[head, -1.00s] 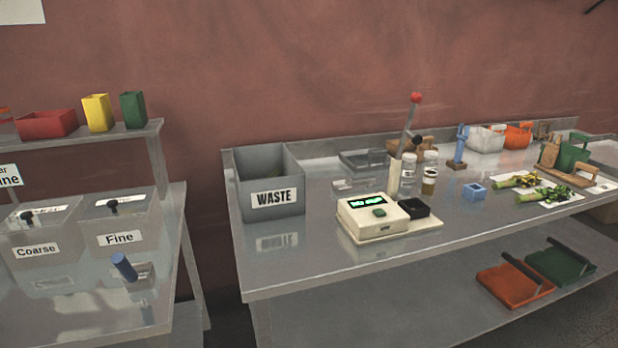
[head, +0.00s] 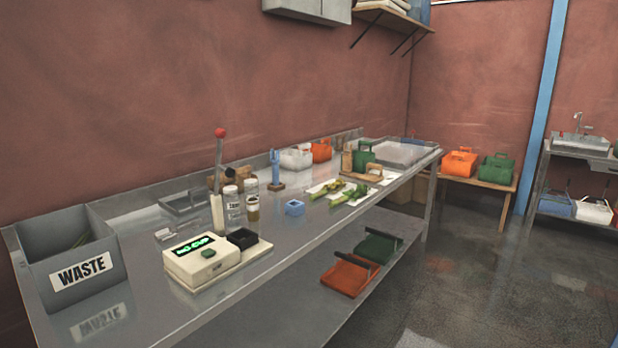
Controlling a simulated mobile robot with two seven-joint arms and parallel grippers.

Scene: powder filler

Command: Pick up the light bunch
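Two green bunches lie on white sheets toward the far half of the steel table (head: 190,315). The nearer bunch (head: 328,190) is yellow-green at its thick end. The farther bunch (head: 352,192) lies just right of it. I cannot tell from here which of them is the light one. Neither of my grippers shows in the head view.
A grey waste bin (head: 70,262), a cream scale (head: 208,258) with a black cup (head: 242,238), and two jars stand on the near half. A small blue cube-shaped cup (head: 294,208) is near the bunches. Orange and green trays (head: 350,275) lie on the lower shelf. Open floor (head: 470,265) lies at right.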

